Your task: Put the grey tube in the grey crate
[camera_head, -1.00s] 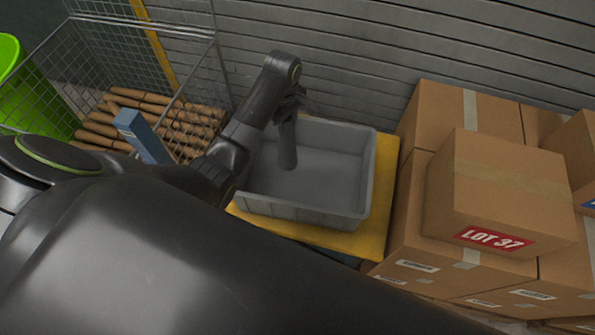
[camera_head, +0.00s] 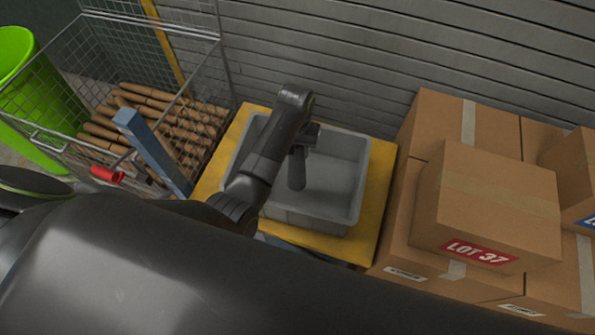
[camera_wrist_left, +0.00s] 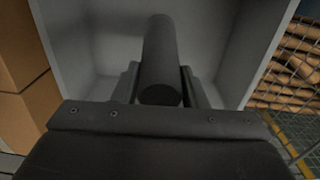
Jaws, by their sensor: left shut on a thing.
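The grey tube (camera_head: 297,170) is a dark grey cylinder. It hangs upright from my left gripper (camera_head: 304,133) in the head view, in front of the inside of the grey crate (camera_head: 362,185). In the left wrist view the tube (camera_wrist_left: 160,50) sits between the two fingers of my left gripper (camera_wrist_left: 160,88), which is shut on it. The pale crate walls (camera_wrist_left: 225,45) lie beyond and around it. I cannot tell whether the tube's lower end touches the crate floor. My left arm hides the crate's left part. My right gripper is not in view.
The crate stands on a yellow platform (camera_head: 377,190). Stacked cardboard boxes (camera_head: 485,205) stand close on its right. A wire basket (camera_head: 212,85) of wooden handles and a blue bar (camera_head: 150,150) are on its left. A green bin (camera_head: 40,95) is farther left. A slatted wall is behind.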

